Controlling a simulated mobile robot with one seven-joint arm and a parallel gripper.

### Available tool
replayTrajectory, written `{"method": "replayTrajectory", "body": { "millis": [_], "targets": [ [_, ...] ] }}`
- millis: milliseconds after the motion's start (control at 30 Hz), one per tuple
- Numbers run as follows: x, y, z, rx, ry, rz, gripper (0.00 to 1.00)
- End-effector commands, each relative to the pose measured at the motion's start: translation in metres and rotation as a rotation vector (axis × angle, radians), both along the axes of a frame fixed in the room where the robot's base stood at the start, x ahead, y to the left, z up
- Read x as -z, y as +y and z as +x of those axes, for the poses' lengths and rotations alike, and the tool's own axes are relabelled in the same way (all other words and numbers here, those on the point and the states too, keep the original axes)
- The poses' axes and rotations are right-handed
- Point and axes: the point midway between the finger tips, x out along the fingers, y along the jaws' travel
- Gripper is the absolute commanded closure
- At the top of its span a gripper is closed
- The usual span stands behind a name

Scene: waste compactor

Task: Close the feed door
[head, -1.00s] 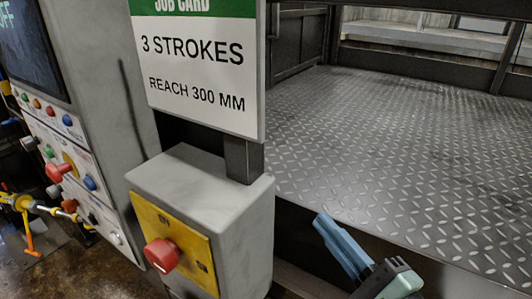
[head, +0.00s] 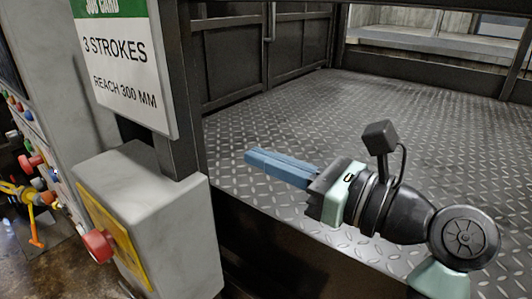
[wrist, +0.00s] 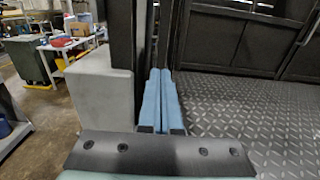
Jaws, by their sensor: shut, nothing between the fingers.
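My gripper (head: 249,157) is shut and empty, its blue fingers together and pointing left above the front edge of the diamond-plate floor (head: 330,140). In the wrist view the shut fingers (wrist: 160,72) point towards a dark upright post beside a grey box. Dark framed panels (head: 232,55) with a vertical bar stand along the left side of the plate floor. They also show in the wrist view (wrist: 245,40). I cannot tell for sure which panel is the feed door. The fingers touch none of the panels.
A grey box (head: 165,205) with a red button (head: 98,246) on a yellow plate stands at left, under a job card sign (head: 135,65). A control panel is at the far left. The plate floor is clear. A bin (wrist: 28,58) stands at the back left.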

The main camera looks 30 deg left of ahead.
Motion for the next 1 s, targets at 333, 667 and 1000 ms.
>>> {"method": "replayTrajectory", "body": {
  "millis": [333, 667, 1000],
  "targets": [
    [-0.003, 0.074, 0.005, -0.003, 0.001, 0.0, 1.0],
    [-0.001, 0.106, 0.008, 0.001, -0.001, 0.001, 1.0],
    [0.0, 0.107, 0.008, 0.001, -0.002, 0.0, 1.0]
  ]
}}
